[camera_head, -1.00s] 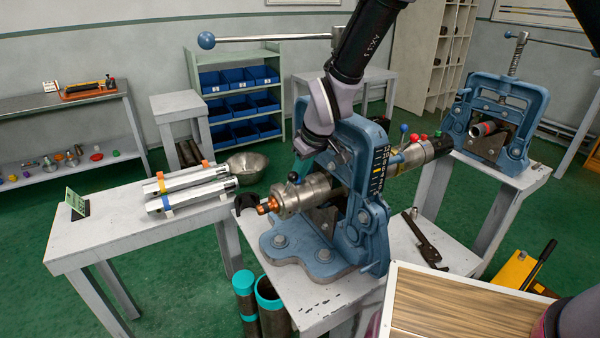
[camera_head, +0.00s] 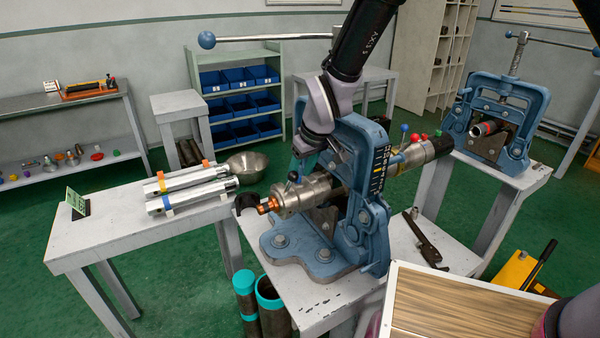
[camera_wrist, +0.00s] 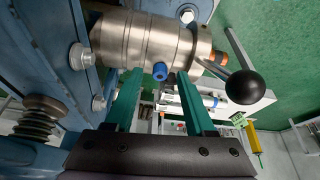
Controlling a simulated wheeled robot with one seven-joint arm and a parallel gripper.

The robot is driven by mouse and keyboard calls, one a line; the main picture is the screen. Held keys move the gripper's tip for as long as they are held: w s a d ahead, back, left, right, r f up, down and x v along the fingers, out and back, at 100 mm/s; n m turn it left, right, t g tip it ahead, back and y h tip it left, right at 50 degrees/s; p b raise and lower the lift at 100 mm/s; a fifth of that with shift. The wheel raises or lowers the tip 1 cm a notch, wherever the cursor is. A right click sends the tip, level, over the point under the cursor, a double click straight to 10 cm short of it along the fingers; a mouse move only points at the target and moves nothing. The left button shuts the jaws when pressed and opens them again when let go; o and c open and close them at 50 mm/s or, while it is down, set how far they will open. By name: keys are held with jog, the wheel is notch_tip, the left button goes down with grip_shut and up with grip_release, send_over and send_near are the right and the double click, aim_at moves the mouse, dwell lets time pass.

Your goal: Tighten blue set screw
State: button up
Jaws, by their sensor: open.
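The blue set screw (camera_wrist: 160,71) sticks out of the side of a silver metal cylinder (camera_wrist: 143,40) in the wrist view. The cylinder (camera_head: 304,194) is held in the near blue pipe vise (camera_head: 375,215), with a copper-coloured tip at its left end. My gripper (camera_wrist: 160,78) is open. Its two green fingers lie on either side of the screw head, with visible gaps, and nothing is between them but the screw. In the head view my gripper (camera_head: 300,170) is just above and behind the cylinder. The screw cannot be made out there.
A black ball knob (camera_wrist: 245,87) on a lever stands close right of the fingers. Farther along the pipe are a blue knob (camera_head: 404,128) and red knobs (camera_head: 423,137). A side table (camera_head: 130,225) with silver bars stands left. A second vise (camera_head: 495,115) stands right.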

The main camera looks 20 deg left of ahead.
jog(key=v, duration=1)
jog(key=shift+s, duration=0.1)
